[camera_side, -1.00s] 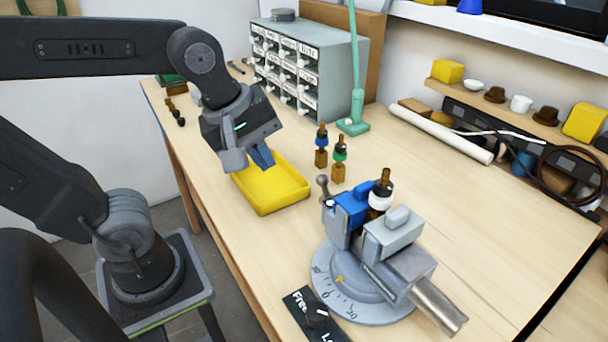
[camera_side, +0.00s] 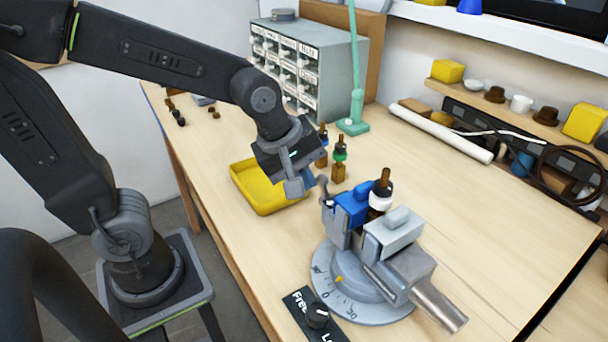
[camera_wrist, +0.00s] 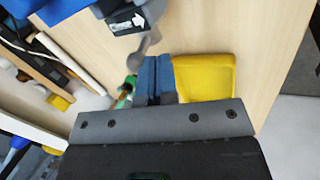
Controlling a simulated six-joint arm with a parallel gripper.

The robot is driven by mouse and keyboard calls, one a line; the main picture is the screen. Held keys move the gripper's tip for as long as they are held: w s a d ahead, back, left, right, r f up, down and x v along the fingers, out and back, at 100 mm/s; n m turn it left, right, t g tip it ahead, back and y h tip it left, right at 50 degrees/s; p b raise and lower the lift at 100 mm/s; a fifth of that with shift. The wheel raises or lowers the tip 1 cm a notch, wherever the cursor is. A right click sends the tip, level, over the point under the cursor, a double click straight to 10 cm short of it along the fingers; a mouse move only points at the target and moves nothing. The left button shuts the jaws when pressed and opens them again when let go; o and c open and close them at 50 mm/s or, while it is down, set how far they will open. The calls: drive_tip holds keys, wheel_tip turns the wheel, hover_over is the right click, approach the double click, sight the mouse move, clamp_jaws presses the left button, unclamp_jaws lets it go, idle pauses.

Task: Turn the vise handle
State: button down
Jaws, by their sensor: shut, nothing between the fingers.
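The vise (camera_side: 407,267) stands on a round dial base on the bench, with a blue jaw and a grey jaw. My gripper (camera_side: 304,186) is just left of the handle knob, beside the yellow tray. Its blue fingers (camera_wrist: 157,78) are together and empty in the wrist view. Whether they touch the knob is hard to tell.
The yellow tray (camera_side: 245,184) lies left of the vise. A switch plate (camera_side: 316,316) lies in front of the vise. The bench right of the vise is clear.

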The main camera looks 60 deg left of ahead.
drive_tip(key=shift+w+r+g, duration=0.25)
drive_tip(key=shift+w+g, duration=0.2)
drive_tip(key=shift+g, duration=0.25)
drive_tip(key=shift+w+r+g, duration=0.2)
drive_tip(key=shift+w+g, duration=0.35)
drive_tip(key=shift+g, duration=0.1)
drive_tip(key=shift+w+r+g, duration=0.15)
drive_tip(key=shift+w+g, duration=0.4)
drive_tip(key=shift+g, duration=0.1)
drive_tip(key=w+g, duration=0.3)
drive_tip(key=g, duration=0.1)
drive_tip(key=shift+w+g, duration=0.2)
drive_tip(key=shift+g, duration=0.6)
drive_tip(key=shift+w+f, duration=3.45)
drive_tip(key=shift+w, duration=0.05)
drive_tip(key=shift+w+f, duration=0.1)
drive_tip(key=shift+f, duration=0.65)
wheel_tip(320, 180, down, 2)
drive_tip(key=g, duration=0.2)
drive_tip(key=shift+n+g, duration=0.3)
drive_tip(key=shift+g, duration=0.1)
drive_tip(key=shift+s+f+g, duration=0.25)
drive_tip(key=shift+f+g, duration=0.3)
drive_tip(key=shift+g, duration=0.25)
drive_tip(key=shift+s+f+g, duration=0.2)
drive_tip(key=shift+f+g, duration=0.3)
drive_tip(key=shift+g, duration=0.3)
